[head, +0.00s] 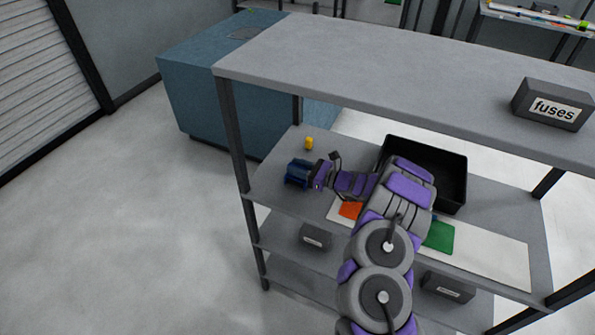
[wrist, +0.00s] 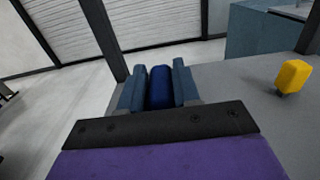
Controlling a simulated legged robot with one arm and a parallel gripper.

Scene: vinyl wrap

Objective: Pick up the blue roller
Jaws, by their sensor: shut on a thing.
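The blue roller (wrist: 160,86) is dark blue and sits between the two finger pads of my gripper (wrist: 158,84) in the wrist view. The pads press on it from both sides. In the head view my gripper (head: 298,173) is at the left end of the middle shelf, near the left post. The roller cannot be told apart clearly from the blue fingers there. Whether the roller touches the shelf is hidden.
A yellow object (head: 309,143) stands on the shelf (head: 275,185) behind my gripper; it also shows in the wrist view (wrist: 293,75). A black bin (head: 455,180), an orange piece (head: 350,210) and a green piece (head: 439,236) are to the right. The top shelf (head: 370,75) overhangs behind.

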